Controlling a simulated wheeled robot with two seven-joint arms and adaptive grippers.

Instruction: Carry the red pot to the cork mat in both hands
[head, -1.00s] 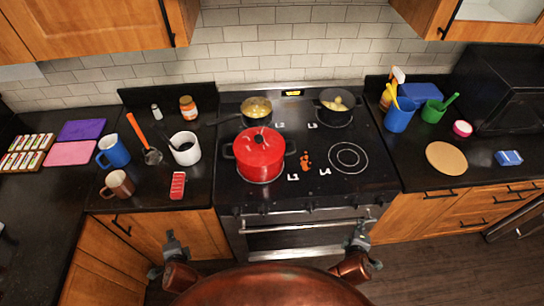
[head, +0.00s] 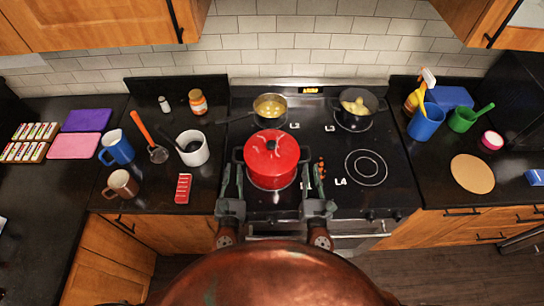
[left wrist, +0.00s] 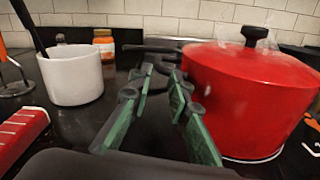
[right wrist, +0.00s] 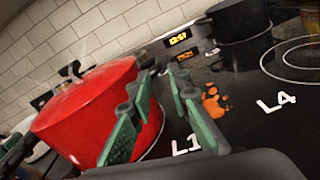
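The red pot (head: 272,155) with its lid and dark side handles stands on the front left burner of the stove. It also shows in the left wrist view (left wrist: 245,95) and the right wrist view (right wrist: 95,115). The round tan cork mat (head: 472,174) lies bare on the right counter. My left gripper (head: 233,168) is open beside the pot's left side, its fingers near the left handle (left wrist: 160,49). My right gripper (head: 312,168) is open beside the pot's right side. The right handle is hard to make out. Neither gripper holds anything.
Two pans of food, a small one (head: 270,110) and a dark pot (head: 356,108), stand on the back burners. A blue cup (head: 425,122) stands behind the mat. The front right burner is clear.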

